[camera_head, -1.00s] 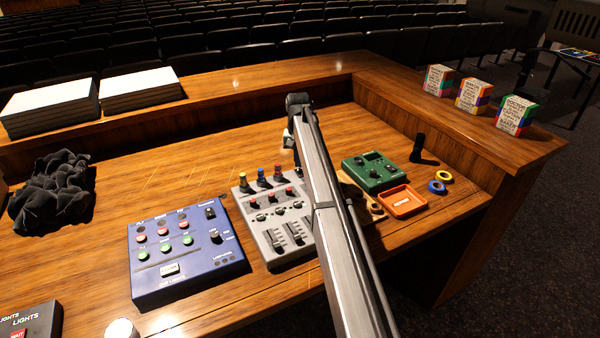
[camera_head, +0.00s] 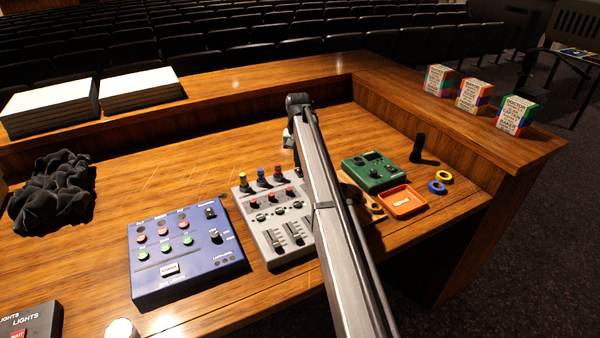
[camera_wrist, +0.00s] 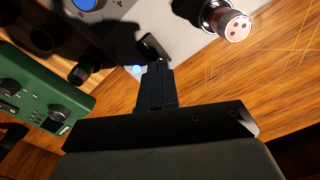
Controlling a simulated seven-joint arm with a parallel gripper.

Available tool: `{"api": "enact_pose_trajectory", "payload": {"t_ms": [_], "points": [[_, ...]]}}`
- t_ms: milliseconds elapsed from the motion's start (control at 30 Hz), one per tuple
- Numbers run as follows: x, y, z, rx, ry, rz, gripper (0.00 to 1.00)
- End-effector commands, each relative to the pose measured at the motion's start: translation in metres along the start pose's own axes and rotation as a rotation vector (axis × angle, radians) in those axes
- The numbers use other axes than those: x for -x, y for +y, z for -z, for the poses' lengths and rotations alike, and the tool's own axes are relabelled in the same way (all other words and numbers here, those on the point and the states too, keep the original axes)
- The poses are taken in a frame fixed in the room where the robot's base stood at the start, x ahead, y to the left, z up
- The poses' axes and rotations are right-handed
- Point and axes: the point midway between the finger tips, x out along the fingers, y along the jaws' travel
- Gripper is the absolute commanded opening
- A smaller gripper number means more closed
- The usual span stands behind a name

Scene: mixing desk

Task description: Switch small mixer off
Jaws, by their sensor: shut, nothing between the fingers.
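The small grey mixer (camera_head: 262,228) stands on the desk in the head view, with faders, knobs and coloured plugs at its back edge; my arm covers its right side. In the wrist view the mixer's grey panel (camera_wrist: 180,22) fills the top middle. A small black switch-like part (camera_wrist: 151,47) sits at its edge, beside a small blue-white light (camera_wrist: 137,70). My gripper (camera_wrist: 156,68) is shut and empty, with its fingertips right by that black part; I cannot tell whether they touch it. In the head view the fingertips are hidden.
A blue control box (camera_head: 185,250) stands left of the mixer. A green box (camera_head: 373,172), an orange tray (camera_head: 402,201) and tape rings (camera_head: 437,187) lie to the right. A plug (camera_wrist: 232,25) sticks out beside my fingers. Bare desk lies behind the mixer.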

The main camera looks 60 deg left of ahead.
Motion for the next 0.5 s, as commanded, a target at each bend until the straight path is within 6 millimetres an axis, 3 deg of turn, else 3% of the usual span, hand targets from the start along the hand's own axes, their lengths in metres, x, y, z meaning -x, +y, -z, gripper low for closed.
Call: {"api": "enact_pose_trajectory", "payload": {"t_ms": [500], "points": [[-0.0048, 0.0000, 0.0000, 0.000, 0.000, 0.000, 0.00]]}}
